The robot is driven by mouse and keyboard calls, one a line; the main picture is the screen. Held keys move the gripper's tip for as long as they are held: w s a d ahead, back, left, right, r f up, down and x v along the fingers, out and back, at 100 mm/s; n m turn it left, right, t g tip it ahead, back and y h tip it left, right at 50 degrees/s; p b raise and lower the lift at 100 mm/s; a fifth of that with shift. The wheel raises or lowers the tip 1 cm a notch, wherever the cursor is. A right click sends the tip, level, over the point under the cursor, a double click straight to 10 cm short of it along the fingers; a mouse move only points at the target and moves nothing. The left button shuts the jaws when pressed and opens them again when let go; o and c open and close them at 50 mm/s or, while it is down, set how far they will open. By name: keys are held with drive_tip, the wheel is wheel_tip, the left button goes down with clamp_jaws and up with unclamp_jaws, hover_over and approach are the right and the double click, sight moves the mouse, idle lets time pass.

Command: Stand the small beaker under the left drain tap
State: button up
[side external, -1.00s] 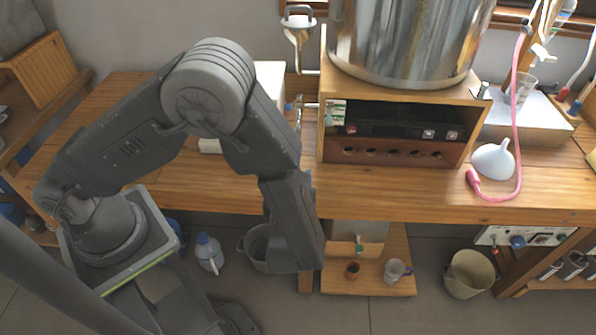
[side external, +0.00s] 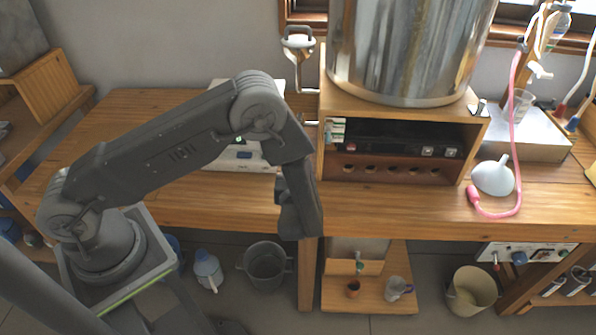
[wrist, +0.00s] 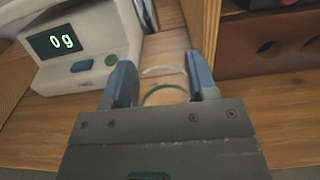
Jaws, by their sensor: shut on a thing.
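In the wrist view, my gripper (wrist: 160,75) is shut on a clear small beaker (wrist: 165,88), whose pale rim lines show between the two blue-grey fingers. The beaker is over or near the wooden bench; its base is hidden, so I cannot tell whether it touches the wood. In the side view, my fingers and the beaker are hidden by my wrist, near the bench's front edge. A small tap (side external: 359,264) shows above the low shelf, over a small brown cup (side external: 353,289). I cannot tell whether it is the left drain tap.
A white scale (wrist: 85,45) reading 0 g stands left of my fingers. The wooden housing (side external: 400,172) under the steel pot (side external: 410,45) is close on the right. A white funnel (side external: 493,177) and pink hose (side external: 512,130) lie farther right.

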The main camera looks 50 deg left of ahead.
drive_tip(key=x, duration=0.2)
drive_tip(key=shift+w+a, duration=0.65)
drive_tip(key=shift+a, duration=0.05)
wheel_tip(320, 180, down, 3)
drive_tip(key=shift+d+r, duration=0.1)
drive_tip(key=shift+f, duration=0.35)
drive_tip(key=o, duration=1)
drive_tip(key=shift+f, duration=0.15)
